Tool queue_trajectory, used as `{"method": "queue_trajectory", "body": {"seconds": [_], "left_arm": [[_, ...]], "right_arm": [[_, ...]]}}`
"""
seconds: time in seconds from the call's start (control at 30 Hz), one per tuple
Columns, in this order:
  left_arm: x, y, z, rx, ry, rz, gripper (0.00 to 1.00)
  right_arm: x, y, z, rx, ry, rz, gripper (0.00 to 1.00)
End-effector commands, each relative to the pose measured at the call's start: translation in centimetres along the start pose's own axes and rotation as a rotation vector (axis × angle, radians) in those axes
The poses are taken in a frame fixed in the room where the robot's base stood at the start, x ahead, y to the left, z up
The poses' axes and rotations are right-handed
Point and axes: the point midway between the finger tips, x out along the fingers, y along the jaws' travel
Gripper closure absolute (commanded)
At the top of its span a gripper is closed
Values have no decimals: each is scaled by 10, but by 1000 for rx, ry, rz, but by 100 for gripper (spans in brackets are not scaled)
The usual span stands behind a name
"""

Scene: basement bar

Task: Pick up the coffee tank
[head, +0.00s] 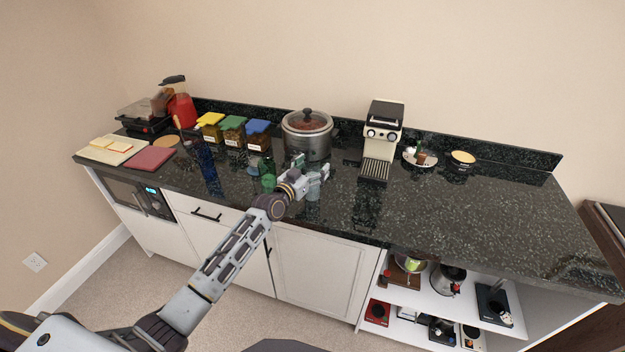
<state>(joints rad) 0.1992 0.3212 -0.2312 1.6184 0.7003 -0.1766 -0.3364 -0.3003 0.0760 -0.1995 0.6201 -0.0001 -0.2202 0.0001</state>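Three labelled canisters with dark contents stand in a row on the dark stone counter. They have a yellow lid (210,119), a green lid (233,123) and a blue lid (257,127). The labels are too small to read, so I cannot tell which one is the coffee tank. My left gripper (311,166) is over the counter, to the right of and in front of the blue-lidded canister, just in front of a steel slow cooker (307,134). Its fingers are spread and nothing shows between them. My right gripper is not in view.
A cream coffee machine (380,140) stands right of the slow cooker, with a small plate (420,157) beside it. A red blender (180,103) and cutting boards (150,160) are at the left. A green item (268,183) shows near my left wrist. The counter's right side is clear.

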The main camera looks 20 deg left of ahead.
Motion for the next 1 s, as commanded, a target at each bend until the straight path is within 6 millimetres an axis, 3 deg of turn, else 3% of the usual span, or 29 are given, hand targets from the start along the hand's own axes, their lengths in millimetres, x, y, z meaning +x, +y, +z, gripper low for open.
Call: {"method": "queue_trajectory", "body": {"seconds": [0.07, 0.6, 1.0], "left_arm": [[0, 0, 0, 0, 0, 0, 31], [0, 0, 0, 0, 0, 0, 100], [0, 0, -6, 0, 4, 0, 100]], "right_arm": [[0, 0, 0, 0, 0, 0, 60], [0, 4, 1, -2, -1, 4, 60], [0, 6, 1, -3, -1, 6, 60]]}}
